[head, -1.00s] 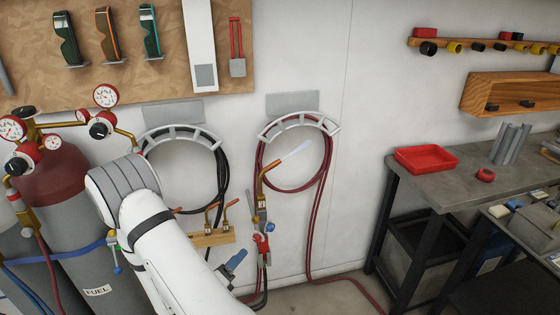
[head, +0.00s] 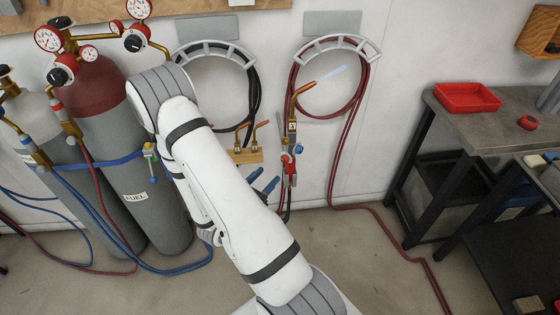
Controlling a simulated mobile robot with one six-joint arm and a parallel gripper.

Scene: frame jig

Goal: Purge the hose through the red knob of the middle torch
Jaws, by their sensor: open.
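A torch (head: 292,126) with a numbered plate, too small to read, stands upright at the wall. I cannot tell which torch is the middle one. My gripper (head: 264,181) shows as two blue fingers, open and empty, below the holder and left of the red knob, apparently apart from it.
Gas cylinders (head: 150,210) with gauges and hoses stand at the left. A black hose (head: 257,95) and a red hose (head: 350,125) hang on wall hooks. The red hose runs along the floor. A workbench (head: 480,125) with a red tray (head: 467,98) stands right.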

